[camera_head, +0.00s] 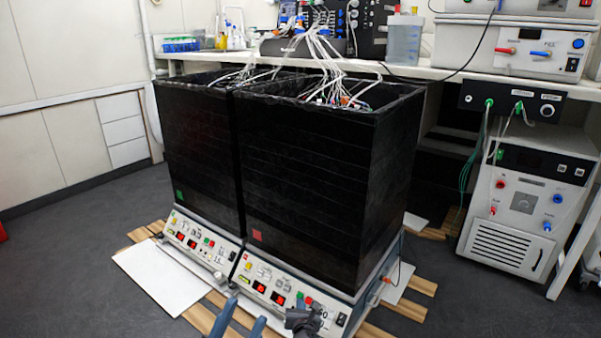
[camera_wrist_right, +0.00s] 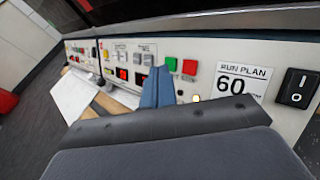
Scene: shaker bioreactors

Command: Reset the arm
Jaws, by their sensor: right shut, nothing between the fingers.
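My left gripper (camera_head: 246,311) shows at the bottom of the head view as two blue fingers standing apart, empty, in front of the shaker control panels. My right gripper (camera_head: 300,318) is a dark shape to its right, close to the front panel of the right shaker (camera_head: 280,284). In the right wrist view its blue fingers (camera_wrist_right: 157,86) are together with nothing between them. They point at the panel, just left of and below a green button (camera_wrist_right: 171,63) and a red button (camera_wrist_right: 190,67). Whether they touch the panel I cannot tell.
Two tall black boxes (camera_head: 320,190) stand on the shakers, with white tubes on top. A "RUN PLAN 60" label (camera_wrist_right: 240,82) and a black rocker switch (camera_wrist_right: 298,88) are right of the fingers. A bench (camera_head: 220,57) is behind; a white chiller-like unit (camera_head: 520,210) stands right. Floor at left is open.

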